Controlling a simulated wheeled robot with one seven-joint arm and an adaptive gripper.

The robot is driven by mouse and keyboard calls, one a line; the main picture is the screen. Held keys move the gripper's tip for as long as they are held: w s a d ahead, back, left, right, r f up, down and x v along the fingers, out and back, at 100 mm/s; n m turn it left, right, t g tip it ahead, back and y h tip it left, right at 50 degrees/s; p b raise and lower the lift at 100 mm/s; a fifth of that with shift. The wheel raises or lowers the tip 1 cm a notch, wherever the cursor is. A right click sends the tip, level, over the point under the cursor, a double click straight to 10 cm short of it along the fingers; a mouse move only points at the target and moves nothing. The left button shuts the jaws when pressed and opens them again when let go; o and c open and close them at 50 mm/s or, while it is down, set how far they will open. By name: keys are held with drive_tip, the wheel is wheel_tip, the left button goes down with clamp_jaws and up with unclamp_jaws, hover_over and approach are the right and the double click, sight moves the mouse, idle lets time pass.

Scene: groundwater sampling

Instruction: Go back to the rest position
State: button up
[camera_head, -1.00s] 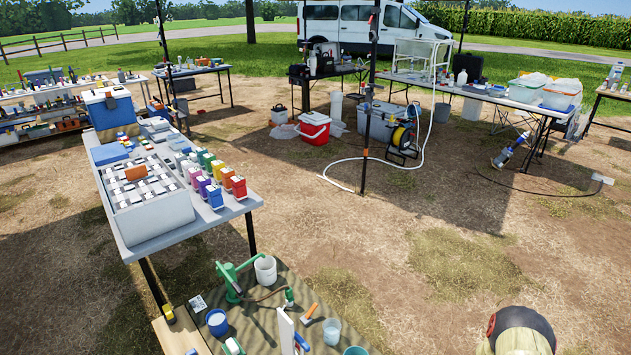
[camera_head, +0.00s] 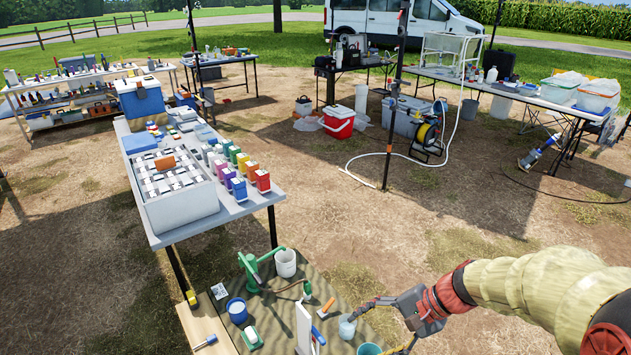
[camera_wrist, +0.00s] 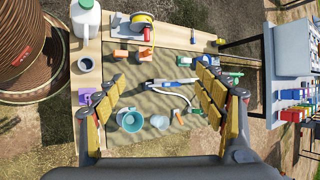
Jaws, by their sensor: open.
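My gripper (camera_head: 373,333) is at the lower right in the head view, its fingers spread. In the wrist view my gripper (camera_wrist: 158,78) is also open, with nothing held between its fingers. Below it lies a tan mat (camera_wrist: 145,103) with small gear on it. In the head view the upper finger tip overlaps a clear beaker (camera_head: 347,327); whether they touch cannot be told. A teal cup (camera_wrist: 130,121) stands on the mat below the gripper, towards the bottom of the wrist view.
A green hand pump (camera_head: 258,268), a white bucket (camera_head: 286,262) and a blue-rimmed bucket (camera_head: 237,311) stand on the mat. A white table (camera_head: 240,207) with colored bottles stands beyond it. Open dirt ground (camera_head: 340,230) lies between the tables.

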drive_tip(key=s+d+r+n+t+h+p, duration=0.1)
drive_tip(key=s+d+r+n+t+h, duration=0.1)
drive_tip(key=s+r, duration=0.5)
drive_tip(key=s+d+r+n+t+h+p, duration=0.1)
drive_tip(key=s+d+r+n+h, duration=0.3)
drive_tip(key=r, duration=0.7)
drive_tip(key=s+n+t+h, duration=0.1)
drive_tip(key=s+n+h, duration=0.1)
drive_tip(key=s+n, duration=0.1)
